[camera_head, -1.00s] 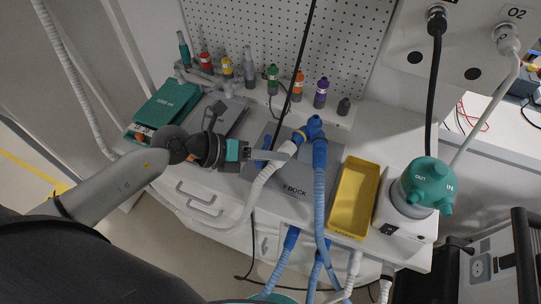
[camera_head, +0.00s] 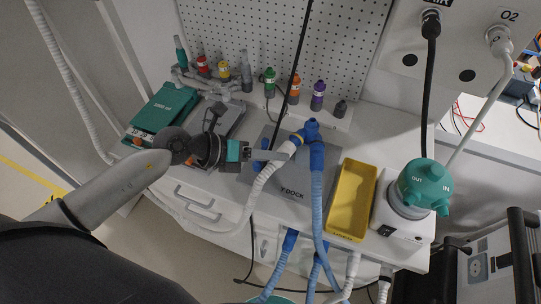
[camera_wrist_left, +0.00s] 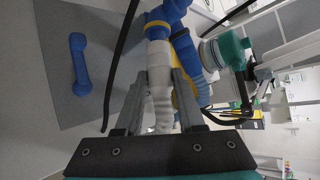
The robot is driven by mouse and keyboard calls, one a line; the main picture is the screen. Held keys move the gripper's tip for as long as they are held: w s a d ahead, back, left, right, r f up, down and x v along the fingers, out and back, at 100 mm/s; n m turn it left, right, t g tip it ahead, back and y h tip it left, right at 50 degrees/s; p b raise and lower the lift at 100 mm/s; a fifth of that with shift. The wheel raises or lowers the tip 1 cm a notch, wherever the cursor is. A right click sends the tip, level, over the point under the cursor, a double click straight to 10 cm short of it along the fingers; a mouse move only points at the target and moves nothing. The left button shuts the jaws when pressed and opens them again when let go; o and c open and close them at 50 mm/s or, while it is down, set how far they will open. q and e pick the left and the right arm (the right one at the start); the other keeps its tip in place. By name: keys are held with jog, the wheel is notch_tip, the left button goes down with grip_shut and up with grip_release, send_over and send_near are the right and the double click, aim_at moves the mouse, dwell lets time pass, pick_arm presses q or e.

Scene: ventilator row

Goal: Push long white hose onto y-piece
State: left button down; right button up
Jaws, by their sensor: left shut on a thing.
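The long white hose (camera_head: 261,184) curves up from the front of the cart to the y-piece. Its white end (camera_wrist_left: 158,88) lies between the fingers of my left gripper (camera_head: 284,155), which is shut on it just below the y-piece. The blue y-piece (camera_head: 311,129) is above the grey Y-DOCK plate; it also shows in the left wrist view (camera_wrist_left: 172,10). A yellow ring (camera_wrist_left: 157,26) sits where the white hose end meets the y-piece. I cannot tell how deep the hose sits. A blue hose (camera_head: 318,190) hangs from the other branch. My right gripper is out of view.
A yellow tray (camera_head: 334,203) and a white unit with a green top (camera_head: 425,180) stand to the right. A black cable (camera_head: 295,75) runs close above the y-piece. A small blue part (camera_wrist_left: 80,64) lies on the Y-DOCK plate (camera_head: 290,192). Coloured bottles (camera_head: 317,96) line the back.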

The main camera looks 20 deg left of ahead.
pick_arm(q)
jog(key=shift+w+d, duration=0.3)
jog(key=shift+w, duration=0.6)
dwell(0.7)
jog(key=shift+c, duration=2.2)
grip_release()
jog(key=v, duration=1.5)
jog(key=shift+p, duration=0.35)
jog(key=shift+a+r, duration=0.1)
jog(key=shift+r, duration=0.05)
